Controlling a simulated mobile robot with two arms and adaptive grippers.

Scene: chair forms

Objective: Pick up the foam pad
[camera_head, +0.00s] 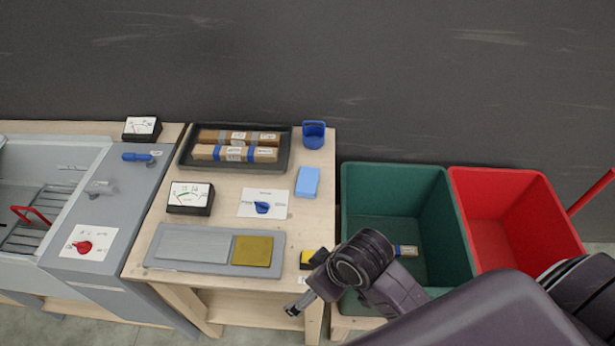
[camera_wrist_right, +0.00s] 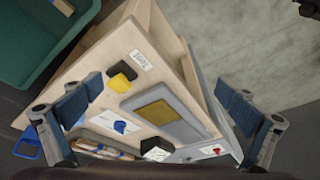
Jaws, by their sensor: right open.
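Which item is the foam pad is not certain. A small yellow block with a black part (camera_head: 306,260) lies at the table's front right corner; in the wrist view it shows as a yellow and black block (camera_wrist_right: 120,82). A plain blue block (camera_head: 307,181) lies farther back, near the right edge. A mustard-yellow pad (camera_head: 252,251) lies on a grey tray (camera_head: 215,271) beside a grey plate. My right gripper (camera_head: 306,284) is open and empty above the front right corner, close to the yellow and black block, and partly covers it in the head view. My left gripper is out of view.
A green bin (camera_head: 392,180) and a red bin (camera_head: 505,185) stand right of the table. A black tray (camera_head: 185,160) with wrapped bars, a blue holder (camera_head: 314,134), a meter (camera_head: 190,198) and a card with a blue knob (camera_head: 263,205) occupy the table.

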